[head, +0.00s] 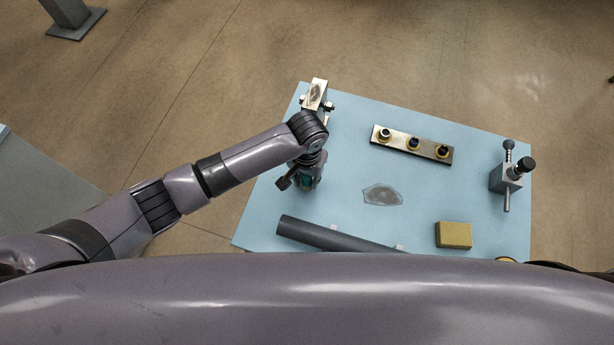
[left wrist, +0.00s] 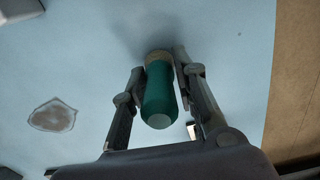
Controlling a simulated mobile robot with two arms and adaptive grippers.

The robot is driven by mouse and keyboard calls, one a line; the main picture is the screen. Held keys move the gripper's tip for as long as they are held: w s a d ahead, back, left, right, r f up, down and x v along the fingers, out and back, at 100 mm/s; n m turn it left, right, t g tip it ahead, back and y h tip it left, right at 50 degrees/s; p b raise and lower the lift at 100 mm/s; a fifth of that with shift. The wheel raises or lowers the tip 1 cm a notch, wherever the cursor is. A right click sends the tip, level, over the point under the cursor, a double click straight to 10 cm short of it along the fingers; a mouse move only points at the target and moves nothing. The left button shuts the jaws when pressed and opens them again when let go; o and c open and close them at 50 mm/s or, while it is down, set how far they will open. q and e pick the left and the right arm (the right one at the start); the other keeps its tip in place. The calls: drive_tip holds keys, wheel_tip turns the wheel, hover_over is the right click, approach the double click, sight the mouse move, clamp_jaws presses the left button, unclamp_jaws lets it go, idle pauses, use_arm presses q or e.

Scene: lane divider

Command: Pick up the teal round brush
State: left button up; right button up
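The teal round brush (left wrist: 160,92) is in the left wrist view, its rounded teal end toward the camera and a tan band at its far end. In the head view only a bit of teal (head: 306,182) shows under my left gripper (head: 302,183). In the left wrist view the fingers of my left gripper (left wrist: 161,72) are drawn in on both sides of the brush and appear to touch it. The brush is at the pale blue tabletop (head: 345,225); whether it touches the top is hidden. My right gripper is not in view.
A metal block (head: 315,92) stands behind my left wrist. A plate with three round fittings (head: 412,144), a grey clamp-like device (head: 507,178), a yellow block (head: 453,235) and a dark tube (head: 330,235) are on the table. A grey stain (head: 382,194) marks the clear middle.

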use_arm(q)
clamp_jaws()
wheel_tip(320, 180, up, 20)
idle(0.7)
